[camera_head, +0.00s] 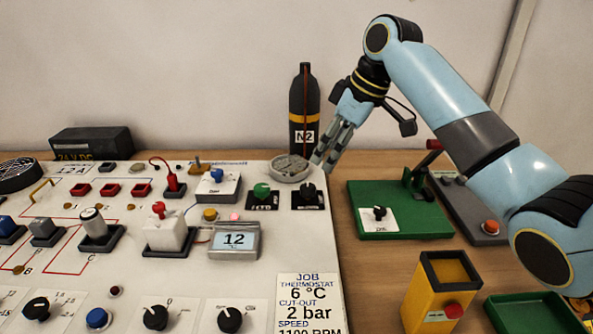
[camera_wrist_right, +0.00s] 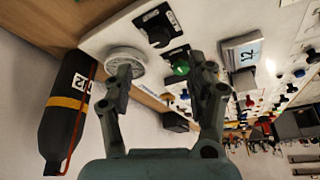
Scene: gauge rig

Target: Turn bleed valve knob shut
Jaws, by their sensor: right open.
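I cannot read which knob is marked as the bleed valve. A black knob (camera_head: 307,192) on a dark plate sits at the panel's right edge; it also shows in the right wrist view (camera_wrist_right: 158,38). A green knob (camera_head: 261,191) is just left of it. Another black knob (camera_head: 379,213) sits on a white plate on the green board (camera_head: 415,225). My right gripper (camera_head: 325,163) is open and empty, pointing down beside the round grey dial (camera_head: 291,168), behind the first black knob. Its fingers (camera_wrist_right: 162,80) are wide apart in the wrist view. My left gripper is not in view.
The black N2 bottle (camera_head: 303,110) stands close behind my right gripper. The white panel (camera_head: 262,255) holds several switches and knobs. A yellow box (camera_head: 420,300) with a red button and a green tray (camera_head: 530,315) stand front right. Bare table lies between panel and green board.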

